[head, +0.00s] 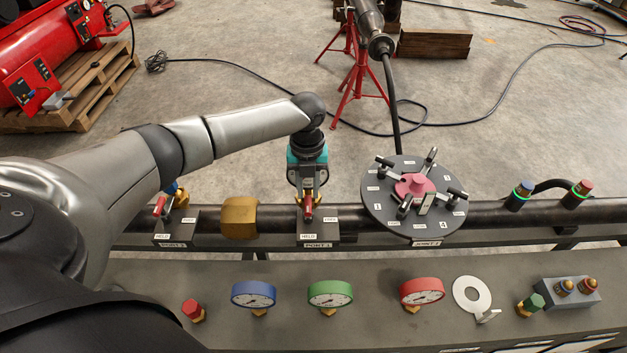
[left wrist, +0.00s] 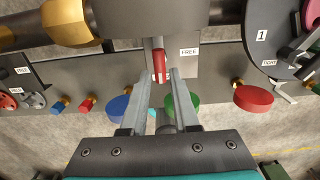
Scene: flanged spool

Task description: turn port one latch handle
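The port one latch handle (head: 308,212) is a small red lever on a dark block (head: 318,231); the block's front label appears to read PORT 1, with HELD and FREE labels on top. The red handle also shows in the left wrist view (left wrist: 159,66), next to the FREE label. My left gripper (head: 308,198) hangs over this block, pointing down. In the left wrist view its two fingers (left wrist: 160,80) are apart, one on each side of the handle's red end, with slim gaps visible. My right gripper is in neither view.
A second block (head: 175,228) with a red handle stands left, past a brass collar (head: 239,217) on the pipe. A round dark plate (head: 372,205) with clamps and a pink hub stands close on the right. Blue (head: 254,294), green (head: 330,294) and red (head: 421,291) gauges line the front bench.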

